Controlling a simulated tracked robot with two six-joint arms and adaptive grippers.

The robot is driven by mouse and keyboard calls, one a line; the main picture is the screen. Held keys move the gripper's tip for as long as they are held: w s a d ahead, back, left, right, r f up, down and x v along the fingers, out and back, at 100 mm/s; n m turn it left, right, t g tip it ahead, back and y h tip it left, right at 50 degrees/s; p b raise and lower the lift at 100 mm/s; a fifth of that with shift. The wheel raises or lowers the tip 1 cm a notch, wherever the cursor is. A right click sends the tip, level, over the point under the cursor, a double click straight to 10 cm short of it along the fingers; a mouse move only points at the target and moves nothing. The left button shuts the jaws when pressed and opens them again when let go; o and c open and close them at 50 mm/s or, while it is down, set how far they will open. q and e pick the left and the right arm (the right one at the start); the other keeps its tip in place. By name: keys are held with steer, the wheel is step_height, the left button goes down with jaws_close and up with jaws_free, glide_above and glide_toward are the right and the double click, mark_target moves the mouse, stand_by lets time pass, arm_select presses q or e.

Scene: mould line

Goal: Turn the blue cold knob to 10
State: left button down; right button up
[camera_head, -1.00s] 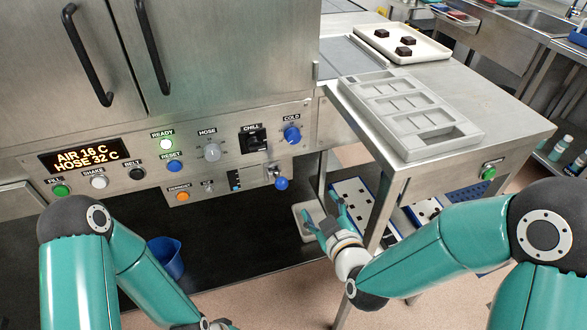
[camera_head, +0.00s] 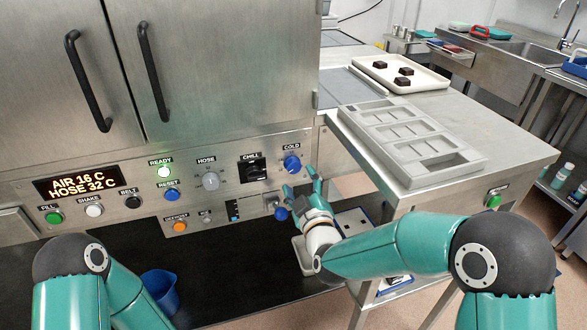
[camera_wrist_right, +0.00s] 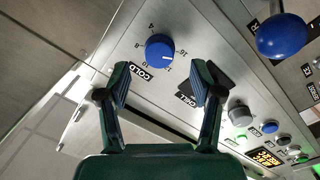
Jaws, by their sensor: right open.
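The blue COLD knob (camera_head: 292,163) sits at the right end of the steel control panel. In the right wrist view, the knob (camera_wrist_right: 160,51) shows a white pointer line and a ring of numbers; the line points toward the right side of the dial. My right gripper (camera_head: 299,183) is just below the knob in the head view. In the right wrist view, its open fingers (camera_wrist_right: 162,85) are apart with nothing between them, and the knob lies beyond them. My left arm shows at lower left, but its gripper is out of view.
The CHILL switch (camera_head: 252,169) and grey HOSE knob (camera_head: 210,181) are left of the COLD knob. A blue ball-ended lever (camera_head: 281,213) sticks out below it. A steel bench with a grey mould (camera_head: 410,140) stands to the right. A blue cup (camera_head: 160,290) is below.

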mark_target(295, 169)
steer(key=shift+x, duration=2.3)
